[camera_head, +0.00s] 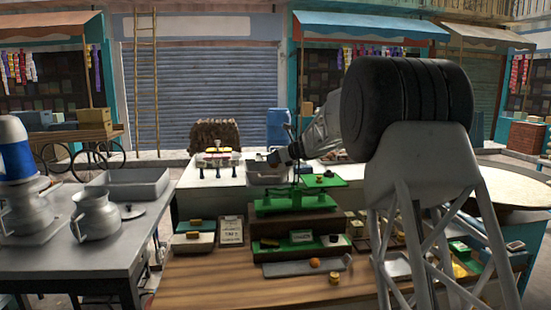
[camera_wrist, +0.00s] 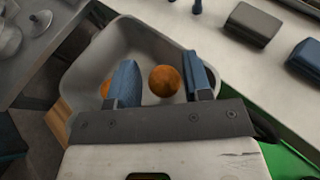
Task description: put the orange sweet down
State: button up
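In the wrist view, an orange sweet (camera_wrist: 165,81) shows between the two blue fingers of my gripper (camera_wrist: 160,60), with a visible gap on each side. The fingers are apart. A grey tray (camera_wrist: 85,67) lies beneath, and the sweet appears to be inside it. A second orange sweet (camera_wrist: 105,88) is mostly hidden behind the left finger. In the head view, my gripper (camera_head: 274,159) is above the grey tray (camera_head: 268,179) on the rear counter; its fingers are too small to read there. Another orange ball (camera_head: 315,263) sits on a low tray on the front counter.
A green balance scale (camera_head: 295,203) stands just in front of the rear tray. Dark boxes (camera_wrist: 254,24) stand on the white counter beside the tray. A metal table with a jug (camera_head: 96,215) is at left. The wooden front counter (camera_head: 215,278) has clear room.

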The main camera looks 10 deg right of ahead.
jog(key=shift+o, duration=1.2)
jog(key=shift+r, duration=0.7)
jog(key=v, duration=1.2)
